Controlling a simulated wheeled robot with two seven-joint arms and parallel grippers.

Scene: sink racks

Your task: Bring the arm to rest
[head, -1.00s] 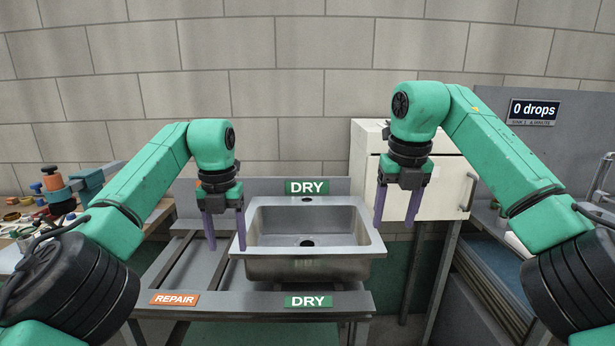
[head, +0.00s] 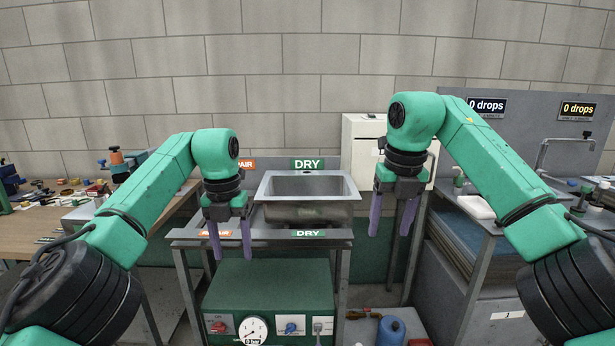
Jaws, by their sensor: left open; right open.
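My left gripper (head: 231,240) is open and empty, fingers pointing down. It hangs in front of the left part of the rack, left of the sink. My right gripper (head: 390,218) is open and empty, fingers pointing down, right of the sink and in front of the white cabinet. Both green arms are bent and raised. A steel sink (head: 308,211) sits on the grey rack (head: 266,242) between the grippers, under a green DRY sign (head: 307,164). Neither gripper touches the sink. The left gripper hides part of an orange REPAIR label.
A green unit (head: 265,281) with a gauge is below the rack. A white cabinet (head: 364,150) stands behind. A wooden bench (head: 40,225) with small tools is at left. A grey counter (head: 477,217) with a tap and drop displays (head: 487,106) is at right.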

